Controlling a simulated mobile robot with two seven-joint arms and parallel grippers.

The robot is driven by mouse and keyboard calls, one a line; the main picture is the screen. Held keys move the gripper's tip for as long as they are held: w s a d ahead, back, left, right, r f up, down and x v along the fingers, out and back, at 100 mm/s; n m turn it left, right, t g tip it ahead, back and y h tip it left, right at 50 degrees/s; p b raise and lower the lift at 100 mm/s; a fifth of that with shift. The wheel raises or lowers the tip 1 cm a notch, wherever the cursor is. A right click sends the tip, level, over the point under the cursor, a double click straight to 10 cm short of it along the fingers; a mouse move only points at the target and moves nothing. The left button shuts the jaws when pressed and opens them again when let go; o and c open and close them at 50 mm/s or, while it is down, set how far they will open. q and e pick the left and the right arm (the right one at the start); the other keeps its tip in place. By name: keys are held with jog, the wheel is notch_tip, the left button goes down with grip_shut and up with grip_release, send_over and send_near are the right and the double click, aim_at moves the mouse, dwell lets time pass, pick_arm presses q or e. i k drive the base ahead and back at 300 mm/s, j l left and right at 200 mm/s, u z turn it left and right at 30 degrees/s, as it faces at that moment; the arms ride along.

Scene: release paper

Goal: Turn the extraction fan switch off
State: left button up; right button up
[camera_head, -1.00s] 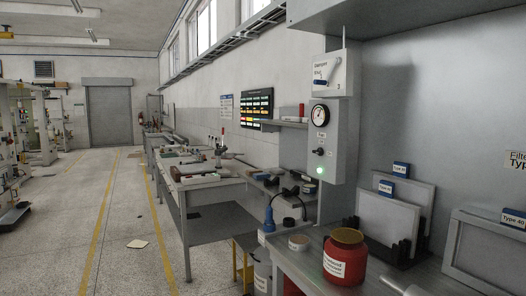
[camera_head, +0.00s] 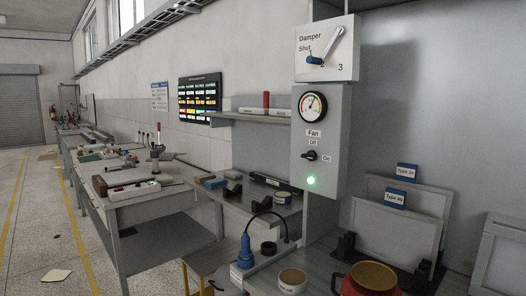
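The fan control box (camera_head: 320,141) is a grey panel on the side of the metal hood, right of centre. Its black fan switch (camera_head: 310,156) sits between the labels "Off" above and "On" to the right, and its knob points toward the "On" side. A green lamp (camera_head: 311,181) below the switch is lit. A round gauge (camera_head: 312,106) is above the "Fan" label. The damper plate (camera_head: 327,50) with a blue-tipped lever is above the box. Neither of my grippers shows in the view.
Below the box is a bench with a red jar (camera_head: 369,280), a small round tin (camera_head: 292,280), a blue-topped bottle (camera_head: 246,252) and filter panels (camera_head: 400,225) in black holders. A workbench (camera_head: 150,196) runs along the wall at left.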

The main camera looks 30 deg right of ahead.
aim_at(311, 156)
jog(key=i+z, duration=0.15)
jog(key=i, duration=0.35)
jog(key=i+j+z, duration=0.2)
jog(key=i, duration=0.3)
jog(key=i+j+z, duration=0.15)
jog(key=i, duration=0.3)
jog(key=i+j+z, duration=0.15)
jog(key=i+z, duration=0.25)
jog(key=i+j+z, duration=0.15)
jog(key=z, duration=0.3)
jog(key=i+j+z, duration=0.2)
jog(key=j+z, duration=0.2)
jog(key=i+j+z, duration=0.15)
jog(key=j+z, duration=0.3)
jog(key=i+j+z, duration=0.1)
jog(key=j+z, duration=0.6)
jog(key=j, duration=0.3)
jog(key=i, duration=0.05)
